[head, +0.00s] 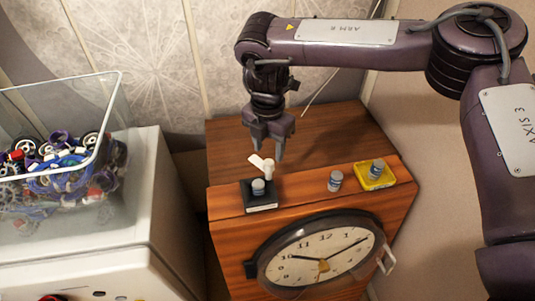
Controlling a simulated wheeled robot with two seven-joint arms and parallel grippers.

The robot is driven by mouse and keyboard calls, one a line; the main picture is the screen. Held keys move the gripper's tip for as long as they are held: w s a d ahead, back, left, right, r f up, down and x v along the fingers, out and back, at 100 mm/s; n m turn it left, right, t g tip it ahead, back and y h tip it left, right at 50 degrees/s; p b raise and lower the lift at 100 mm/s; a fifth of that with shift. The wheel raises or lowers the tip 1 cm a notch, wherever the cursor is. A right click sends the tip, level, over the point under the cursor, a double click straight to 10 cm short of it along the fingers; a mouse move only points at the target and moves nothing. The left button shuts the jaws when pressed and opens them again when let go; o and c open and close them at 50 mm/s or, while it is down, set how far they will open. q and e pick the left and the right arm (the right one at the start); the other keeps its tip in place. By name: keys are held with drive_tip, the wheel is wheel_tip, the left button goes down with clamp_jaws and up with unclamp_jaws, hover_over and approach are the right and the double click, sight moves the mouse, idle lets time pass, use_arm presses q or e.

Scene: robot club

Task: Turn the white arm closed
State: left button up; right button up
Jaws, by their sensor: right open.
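A small white arm (257,161) on a short white post stands on top of the wooden cabinet, just behind a black square base. It points up and to the left in the picture. My right gripper (268,152) comes down from above, open and empty, with its fingers pointing down. Its fingertips are just above or behind the white arm; I cannot tell whether they touch it. My left gripper is not in view.
The black base (262,206) carries a small grey jar (258,187). Another jar (335,181) stands alone to the right, and a third (377,168) is on a yellow tray (386,182). A clock (318,252) fronts the cabinet (228,203). A clear bin (112,95) of parts is left.

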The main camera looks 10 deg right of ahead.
sight(268, 162)
drive_tip(key=shift+s+f, duration=0.1)
drive_tip(key=shift+f, duration=0.75)
drive_tip(key=f, duration=0.2)
drive_tip(key=shift+w+f+p, duration=0.25)
drive_tip(key=shift+f+p, duration=0.05)
drive_tip(key=shift+p, duration=0.1)
drive_tip(key=shift+f, duration=0.55)
drive_tip(key=c, duration=0.5)
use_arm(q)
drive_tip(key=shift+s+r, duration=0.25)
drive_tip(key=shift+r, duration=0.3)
use_arm(e)
drive_tip(key=c, duration=0.5)
